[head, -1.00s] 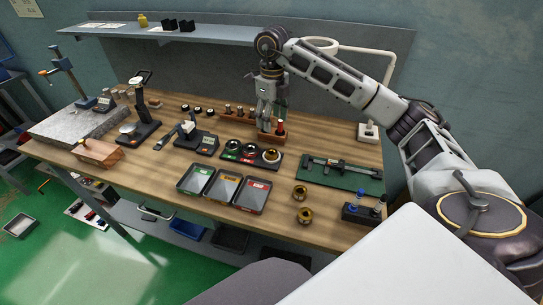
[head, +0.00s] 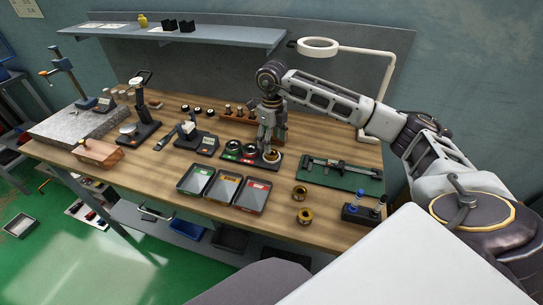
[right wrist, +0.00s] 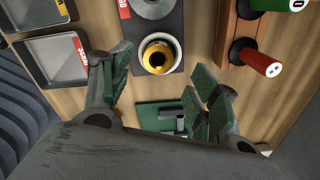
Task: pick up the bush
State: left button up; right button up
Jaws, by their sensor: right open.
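A brass bush (head: 272,156) sits in the right-hand place of a dark holder (head: 232,160) with coloured labels. In the right wrist view the same bush (right wrist: 158,54) shows as a yellow ring with a dark bore. Two more brass bushes stand loose on the bench, one farther back (head: 300,192) and one nearer (head: 305,214). My right gripper (head: 267,150) is open and empty, pointing down just above and behind the bush in the holder. In the right wrist view the bush lies beyond the open fingers (right wrist: 160,85). My left gripper is not in view.
Three labelled trays (head: 223,204) stand in front of the holder. A green mat (head: 340,180) with a caliper lies to the right. Behind the gripper is a wooden rack with red- and green-handled plug gauges (right wrist: 262,62). A white ring lamp (head: 318,47) rises at the back.

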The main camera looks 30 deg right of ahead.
jog(key=shift+f, duration=0.15)
notch_tip(320, 180, down, 4)
jog(key=shift+a+f+p, duration=0.1)
jog(key=shift+a+p, duration=0.05)
jog(key=shift+p, duration=0.2)
jog(key=shift+f, duration=0.35)
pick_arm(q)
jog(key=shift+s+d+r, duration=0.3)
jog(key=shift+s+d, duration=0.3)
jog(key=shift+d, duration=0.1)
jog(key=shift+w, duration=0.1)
